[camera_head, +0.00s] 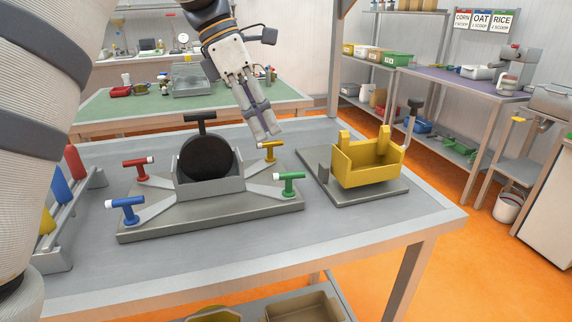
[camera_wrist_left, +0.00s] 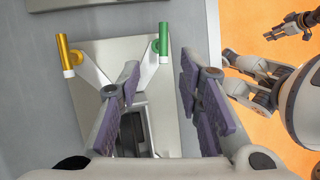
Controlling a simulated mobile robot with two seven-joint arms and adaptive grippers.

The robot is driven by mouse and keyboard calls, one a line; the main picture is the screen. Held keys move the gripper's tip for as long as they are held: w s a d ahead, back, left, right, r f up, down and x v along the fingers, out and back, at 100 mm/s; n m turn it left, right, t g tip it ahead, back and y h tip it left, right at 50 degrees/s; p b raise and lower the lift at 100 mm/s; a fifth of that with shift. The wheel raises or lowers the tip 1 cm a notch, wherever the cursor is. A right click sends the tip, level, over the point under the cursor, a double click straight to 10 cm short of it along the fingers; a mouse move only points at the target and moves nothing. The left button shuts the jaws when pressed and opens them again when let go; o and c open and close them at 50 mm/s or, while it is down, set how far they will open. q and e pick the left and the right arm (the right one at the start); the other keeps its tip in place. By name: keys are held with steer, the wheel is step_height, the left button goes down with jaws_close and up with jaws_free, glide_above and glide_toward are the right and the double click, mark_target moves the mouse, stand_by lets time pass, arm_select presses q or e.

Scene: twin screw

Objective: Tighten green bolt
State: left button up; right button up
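The green bolt (camera_head: 289,183), a T-shaped handle with a white end, stands at the right front corner of the grey fixture plate (camera_head: 212,222). It also shows in the left wrist view (camera_wrist_left: 162,42), beyond my fingertips and not between the pads. My left gripper (camera_head: 266,133) hangs above the back right of the fixture, near the yellow bolt (camera_head: 269,151) and above and behind the green one. Its fingers are apart and empty in the left wrist view (camera_wrist_left: 158,85). What seems to be my right gripper (camera_wrist_left: 288,28) is small at that view's upper right; its opening is unclear.
A black round part (camera_head: 206,158) sits in the fixture's centre bracket. A red bolt (camera_head: 135,166) and a blue bolt (camera_head: 127,208) are on its left side. A yellow box-shaped holder (camera_head: 366,164) stands on a plate to the right. The table (camera_head: 350,232) is clear in front.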

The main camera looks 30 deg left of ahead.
mark_target(288, 176)
arm_select(q)
steer(key=x, duration=1.1)
steer(key=shift+s+d+f, duration=0.1)
steer(key=shift+s+d, duration=0.05)
steer(key=shift+d, duration=0.05)
steer(key=shift+c, duration=0.4)
jaws_close()
